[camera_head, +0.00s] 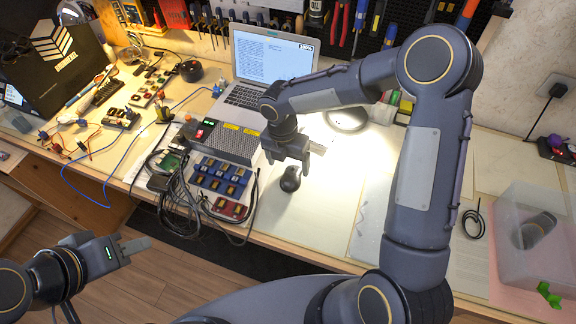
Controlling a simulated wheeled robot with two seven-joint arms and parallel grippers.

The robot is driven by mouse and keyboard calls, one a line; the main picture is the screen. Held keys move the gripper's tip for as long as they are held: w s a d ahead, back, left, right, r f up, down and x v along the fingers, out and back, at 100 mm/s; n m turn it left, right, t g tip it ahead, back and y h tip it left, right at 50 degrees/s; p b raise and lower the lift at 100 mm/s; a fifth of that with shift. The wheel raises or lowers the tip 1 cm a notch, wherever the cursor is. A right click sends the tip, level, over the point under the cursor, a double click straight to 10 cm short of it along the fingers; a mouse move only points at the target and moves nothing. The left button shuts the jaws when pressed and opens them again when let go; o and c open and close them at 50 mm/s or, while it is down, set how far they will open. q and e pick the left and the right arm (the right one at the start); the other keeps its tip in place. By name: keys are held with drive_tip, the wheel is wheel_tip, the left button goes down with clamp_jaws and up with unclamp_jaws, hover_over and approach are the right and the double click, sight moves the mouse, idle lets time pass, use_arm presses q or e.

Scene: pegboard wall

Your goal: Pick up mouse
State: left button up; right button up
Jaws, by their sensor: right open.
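The black mouse (290,179) lies on the light workbench, in front of the laptop and right of the component trays. My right gripper (289,166) reaches in from the right and points down just above the mouse. Its jaws are open, and I cannot tell whether they touch the mouse. My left gripper (137,246) hangs at the lower left, off the bench's front edge and over the floor. Its fingers appear close together, but the gap between them is not clear.
An open laptop (272,58) stands behind. Component trays (219,183) and a tangle of black cables lie left of the mouse. A clear plastic bin (536,235) stands at the right. Tools hang on the pegboard at the back. Bench right of the mouse is mostly bare.

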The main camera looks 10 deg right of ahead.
sight(290, 179)
drive_tip(key=f, duration=0.7)
drive_tip(key=shift+s+d+f+p, duration=0.2)
drive_tip(key=shift+s+p, duration=0.1)
drive_tip(key=shift+p, duration=0.1)
drive_tip(key=c, duration=1.1)
drive_tip(key=shift+r, duration=0.15)
